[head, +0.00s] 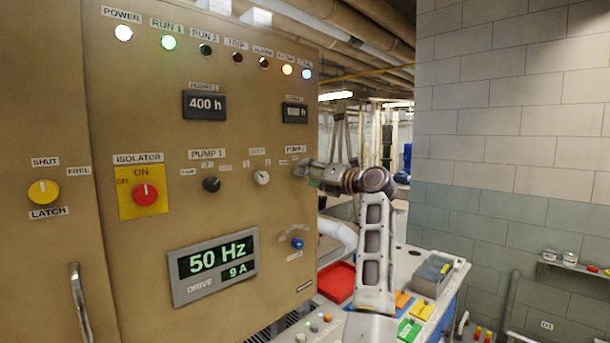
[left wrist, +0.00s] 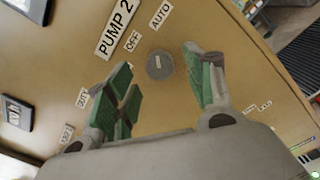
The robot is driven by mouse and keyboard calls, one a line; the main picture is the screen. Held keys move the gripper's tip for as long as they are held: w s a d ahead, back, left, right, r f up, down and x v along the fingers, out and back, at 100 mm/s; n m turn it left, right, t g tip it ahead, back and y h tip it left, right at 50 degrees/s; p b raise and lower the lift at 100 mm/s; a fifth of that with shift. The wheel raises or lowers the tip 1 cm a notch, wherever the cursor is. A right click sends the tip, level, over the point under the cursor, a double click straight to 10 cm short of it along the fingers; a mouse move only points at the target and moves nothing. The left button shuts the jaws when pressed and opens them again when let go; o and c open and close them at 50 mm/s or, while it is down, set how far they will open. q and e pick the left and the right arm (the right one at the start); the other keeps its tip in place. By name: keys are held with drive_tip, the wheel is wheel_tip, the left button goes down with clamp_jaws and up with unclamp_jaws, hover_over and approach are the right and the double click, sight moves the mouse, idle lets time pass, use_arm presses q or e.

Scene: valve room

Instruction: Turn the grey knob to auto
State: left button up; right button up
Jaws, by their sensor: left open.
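The grey knob (left wrist: 160,66) sits on the tan panel below the PUMP 2 label (left wrist: 116,30) in the left wrist view. A small pale mark shows on its face. The OFF label (left wrist: 132,41) and the AUTO label (left wrist: 160,15) stand beside it. My left gripper (left wrist: 157,74) is open, with green-padded fingers on either side of the knob and visible gaps to both. In the head view my left gripper (head: 311,178) is at the panel's right part under PUMP 2 and largely covers the knob there. My right gripper is not in view.
A pale knob (head: 262,178) and a black knob (head: 211,184) are to the left on the panel. A blue knob (head: 297,243) is below. A red isolator switch (head: 145,195) and drive display (head: 215,265) are farther left. A bench with a red tray (head: 336,283) stands at lower right.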

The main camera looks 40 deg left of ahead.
use_arm(q)
drive_tip(key=d, duration=0.8)
drive_tip(key=shift+s+d, duration=0.25)
drive_tip(key=shift+d, duration=0.15)
drive_tip(key=shift+f, duration=0.1)
